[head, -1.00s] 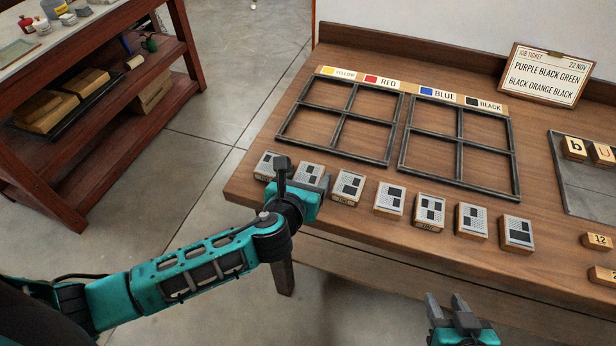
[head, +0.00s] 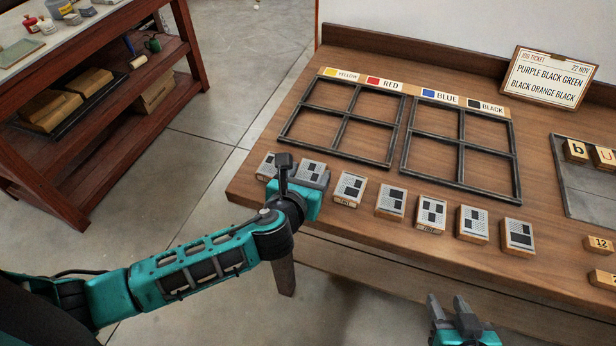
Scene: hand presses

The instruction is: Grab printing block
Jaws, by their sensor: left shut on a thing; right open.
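A row of printing blocks with black-and-grey patterned tops lies along the front of the wooden table. My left gripper (head: 303,176) is shut on the second printing block from the left (head: 313,168), which stays in line with the row; its fingers and wrist hide part of the block. I cannot tell whether the block is off the table. The leftmost block (head: 266,166) is partly hidden by my gripper, and another block (head: 350,188) lies just to the right. My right gripper (head: 447,306) is open and empty, in front of the table's front edge.
Two black four-cell frames (head: 400,145) lie behind the row, under labels for yellow, red, blue and black. A job ticket (head: 549,77) stands at the back right. A grey tray (head: 590,188) with letter blocks lies at the right. A red-brown shelf (head: 150,115) stands at the left.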

